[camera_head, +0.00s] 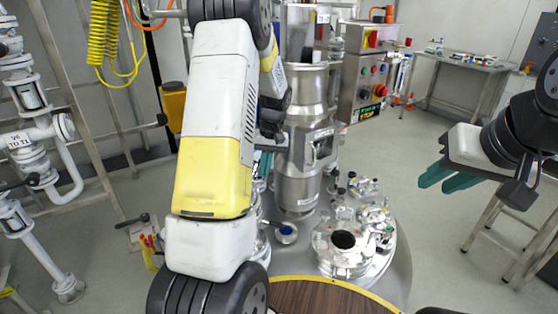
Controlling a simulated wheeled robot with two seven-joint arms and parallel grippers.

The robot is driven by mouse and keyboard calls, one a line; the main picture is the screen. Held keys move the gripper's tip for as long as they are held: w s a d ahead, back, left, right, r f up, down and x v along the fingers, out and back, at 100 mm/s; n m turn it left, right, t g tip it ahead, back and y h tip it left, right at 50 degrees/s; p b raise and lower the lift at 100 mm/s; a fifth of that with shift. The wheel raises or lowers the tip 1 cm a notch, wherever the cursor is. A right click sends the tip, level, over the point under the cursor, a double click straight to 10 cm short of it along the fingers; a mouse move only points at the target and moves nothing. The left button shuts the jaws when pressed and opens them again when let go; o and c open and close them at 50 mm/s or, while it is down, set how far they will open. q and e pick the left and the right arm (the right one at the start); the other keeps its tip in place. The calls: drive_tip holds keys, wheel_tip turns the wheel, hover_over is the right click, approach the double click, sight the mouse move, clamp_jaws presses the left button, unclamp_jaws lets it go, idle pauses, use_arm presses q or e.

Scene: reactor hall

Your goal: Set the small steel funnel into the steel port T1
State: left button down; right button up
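My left arm crosses the middle of the head view, and its forearm hides most of my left gripper (265,165). Only a sliver of teal finger shows beside the steel column, so its opening and anything in it are hidden. My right gripper (434,186) is at the right, with two teal fingers apart and nothing between them, in the air over the floor. A steel vessel lid (388,268) carries several fittings. One is a wide steel port with a dark opening (343,240); another small one has a blue centre (287,231). I cannot read a T1 label. I cannot make out the small funnel.
A tall steel column (297,180) rises behind the lid, beside a control box (366,75) with buttons. A brown round surface with a yellow edge (320,297) is in front. White pipes (45,150) stand left; a steel bench (465,62) stands far right.

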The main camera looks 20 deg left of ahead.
use_arm(q)
drive_tip(key=shift+f, duration=0.4)
idle(0.4)
drive_tip(key=c, duration=1.6)
unclamp_jaws()
drive_tip(key=r, duration=0.5)
drive_tip(key=d+r, duration=0.1)
drive_tip(key=r, duration=0.1)
drive_tip(key=shift+w+r, duration=0.25)
drive_tip(key=shift+r, duration=0.1)
